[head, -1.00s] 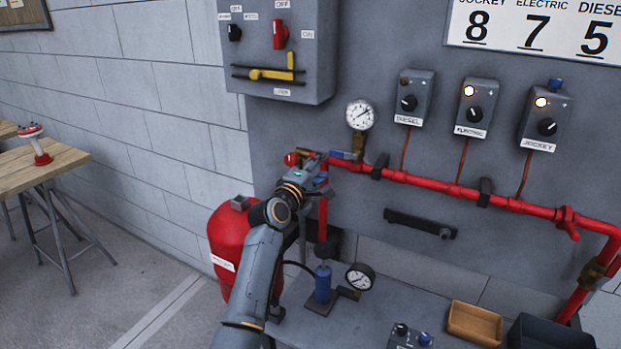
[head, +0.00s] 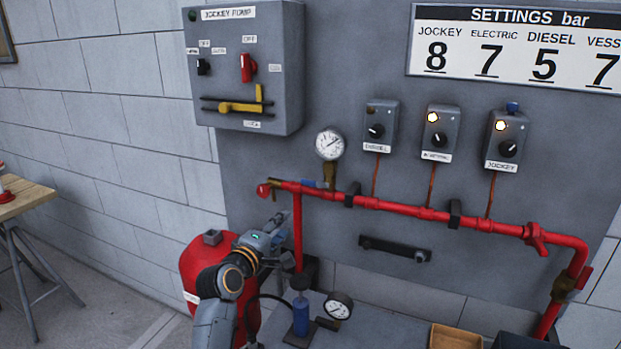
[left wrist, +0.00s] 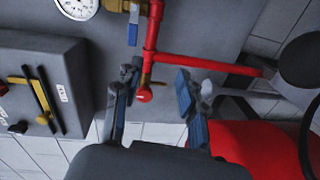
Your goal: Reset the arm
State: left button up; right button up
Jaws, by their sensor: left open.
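My left arm reaches in from the bottom of the head view, and its gripper (head: 279,224) is below the left end of the red pipe (head: 395,203). In the left wrist view the two blue-padded fingers of the gripper (left wrist: 155,95) are spread apart with nothing held between them. The red pipe's capped end (left wrist: 144,94) shows beyond and between the fingers, apart from them as far as I can tell. My right gripper is in neither view.
A red vessel (head: 197,262) stands close behind my left arm. A blue hand pump (head: 301,314) and a gauge (head: 338,306) are on the bench below. The jockey pump panel (head: 247,75) and pressure switches (head: 502,142) are on the wall. Open floor lies left.

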pick_arm(q)
jog(key=s+a+f+m+g+y, duration=0.25)
jog(key=s+f+m+g, duration=0.4)
jog(key=s+f, duration=1.15)
jog(key=s+a+f+m+g+y, duration=0.1)
jog(key=s+a+f+m+g, duration=0.15)
jog(key=s, duration=0.65)
jog(key=s+a+f+m+g+y, duration=0.1)
jog(key=s+f+m+g, duration=0.15)
jog(key=s, duration=0.75)
jog(key=s+a+f+m+g+y, duration=0.15)
jog(key=s+m, duration=0.25)
jog(key=s, duration=0.5)
notch_tip(320, 180, down, 27)
jog(key=s, duration=0.1)
jog(key=s+a+f+g, duration=0.2)
jog(key=s+a+f, duration=0.1)
jog(key=s+f, duration=1.2)
jog(key=shift+s+f, duration=0.15)
jog(key=shift+s, duration=0.7)
